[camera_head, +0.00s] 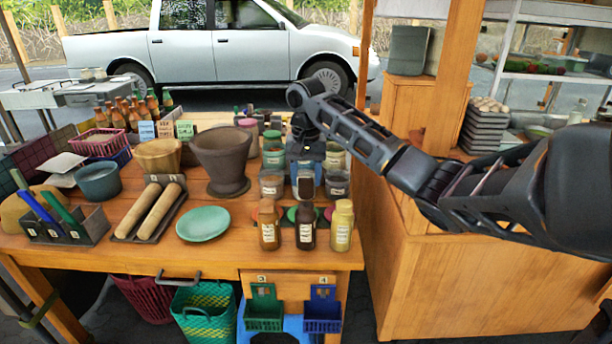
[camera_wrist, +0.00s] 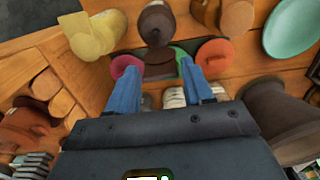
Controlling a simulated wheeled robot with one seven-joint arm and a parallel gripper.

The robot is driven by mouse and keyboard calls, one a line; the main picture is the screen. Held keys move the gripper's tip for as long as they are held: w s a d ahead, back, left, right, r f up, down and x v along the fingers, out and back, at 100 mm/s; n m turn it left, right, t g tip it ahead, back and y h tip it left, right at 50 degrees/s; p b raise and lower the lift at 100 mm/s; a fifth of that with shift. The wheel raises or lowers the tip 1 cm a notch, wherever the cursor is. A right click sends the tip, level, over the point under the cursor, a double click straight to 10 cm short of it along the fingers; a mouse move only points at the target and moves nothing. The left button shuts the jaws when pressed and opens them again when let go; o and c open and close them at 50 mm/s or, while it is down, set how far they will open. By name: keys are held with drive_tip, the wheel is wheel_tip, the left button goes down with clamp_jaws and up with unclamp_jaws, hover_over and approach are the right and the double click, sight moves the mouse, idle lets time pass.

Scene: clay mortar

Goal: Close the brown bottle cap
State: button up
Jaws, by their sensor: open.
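The dark brown bottle (camera_head: 306,234) stands upright at the table's front edge, between an amber bottle (camera_head: 268,236) and a yellow bottle (camera_head: 342,228). In the wrist view the brown bottle (camera_wrist: 156,24) is at the top, just beyond the fingertips. In the head view my gripper (camera_head: 306,182) points down behind the brown bottle.
A pink cap (camera_wrist: 122,66), a green cap (camera_wrist: 181,54) and a red-orange cap (camera_wrist: 214,54) lie close around the fingers. Jars (camera_head: 271,183) crowd behind. A grey mortar (camera_head: 221,158) and green plate (camera_head: 203,224) stand to the left.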

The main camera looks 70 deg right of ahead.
clamp_jaws()
idle(0.3)
